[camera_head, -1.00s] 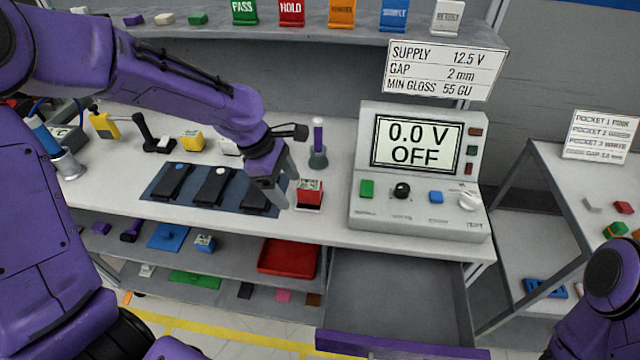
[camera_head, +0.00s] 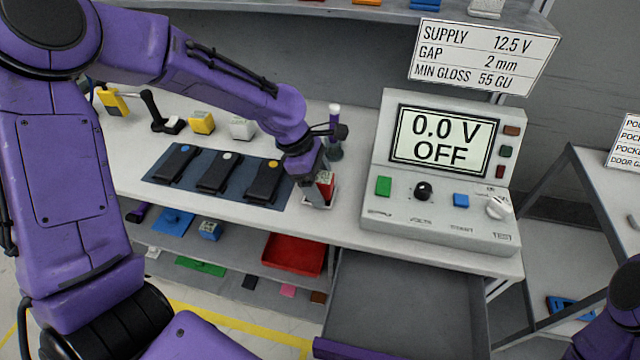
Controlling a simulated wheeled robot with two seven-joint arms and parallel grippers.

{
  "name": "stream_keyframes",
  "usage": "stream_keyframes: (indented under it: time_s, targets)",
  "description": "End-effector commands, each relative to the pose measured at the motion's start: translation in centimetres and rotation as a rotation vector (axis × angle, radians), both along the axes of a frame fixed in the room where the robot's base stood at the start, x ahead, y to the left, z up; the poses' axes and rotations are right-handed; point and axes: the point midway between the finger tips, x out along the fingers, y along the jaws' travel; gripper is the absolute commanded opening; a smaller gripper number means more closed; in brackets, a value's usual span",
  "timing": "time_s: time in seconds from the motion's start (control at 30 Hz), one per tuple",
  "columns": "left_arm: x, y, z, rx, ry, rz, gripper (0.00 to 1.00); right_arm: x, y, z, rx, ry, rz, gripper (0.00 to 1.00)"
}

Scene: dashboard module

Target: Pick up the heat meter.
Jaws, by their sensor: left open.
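A small red box-shaped meter (camera_head: 326,184) with a pale top sits on a white square stand (camera_head: 330,202) on the workbench, right of the dark mat. Its label is too small to read, so I cannot confirm it is the heat meter. My left gripper (camera_head: 316,196) is open and points down at the red meter, hiding its left part. I cannot tell whether the fingers touch it. My right gripper is out of view; only part of my right arm shows at the lower right.
A dark mat (camera_head: 152,179) with three black pieces lies left of the gripper. A purple-handled tool (camera_head: 334,125) stands behind it. The test console (camera_head: 445,218) is close on the right. Yellow (camera_head: 201,122) and white (camera_head: 242,128) blocks stand farther back. An open drawer (camera_head: 400,300) is below.

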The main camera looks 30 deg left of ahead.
Motion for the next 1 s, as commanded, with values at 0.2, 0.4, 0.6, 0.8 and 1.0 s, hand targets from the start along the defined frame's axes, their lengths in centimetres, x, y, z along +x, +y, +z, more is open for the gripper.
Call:
stream_keyframes:
  time_s: [0.2, 0.4, 0.6, 0.8, 1.0]
  targets:
    - [0.0, 0.0, 0.0, 0.0, 0.0, 0.0, 0.68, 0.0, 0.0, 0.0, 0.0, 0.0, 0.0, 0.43]
    - [0.0, 0.0, 0.0, 0.0, 0.0, 0.0, 0.14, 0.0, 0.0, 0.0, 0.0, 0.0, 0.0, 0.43]
    - [0.0, 0.0, 0.0, 0.0, -0.001, 0.0, 0.14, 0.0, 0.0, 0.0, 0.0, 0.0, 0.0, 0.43]
    - [0.1, 0.0, 1.3, 0.002, -0.004, 0.0, 0.14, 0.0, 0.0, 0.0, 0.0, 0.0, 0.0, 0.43]
    - [-1.8, -0.6, 5.7, 0.003, -0.007, -0.001, 0.14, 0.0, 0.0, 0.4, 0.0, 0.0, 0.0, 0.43]
